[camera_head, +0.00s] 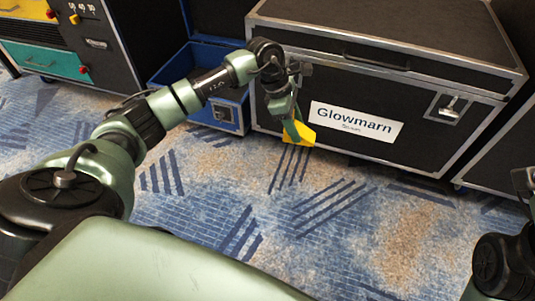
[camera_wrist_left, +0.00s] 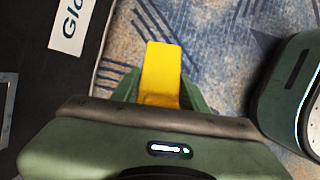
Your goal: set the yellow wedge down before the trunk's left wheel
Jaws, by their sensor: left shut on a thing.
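The yellow wedge (camera_head: 301,134) is held in my left gripper (camera_head: 292,127), in front of the black trunk (camera_head: 380,62) with the "Glowmarn" label. In the left wrist view the wedge (camera_wrist_left: 162,70) sticks out between the two green fingers (camera_wrist_left: 161,92), which are shut on it. The wedge shows low in front of the trunk's face, left of the label; I cannot tell whether it touches the floor. The trunk's left wheel does not show clearly. Of my right arm only a part shows at the right edge, and its fingers cannot be made out.
An open blue case (camera_head: 165,72) stands just left of the trunk. A black cabinet with coloured drawers (camera_head: 55,62) is further left. Another dark case (camera_head: 505,150) stands close on the right. The patterned blue carpet (camera_head: 330,215) in front is clear.

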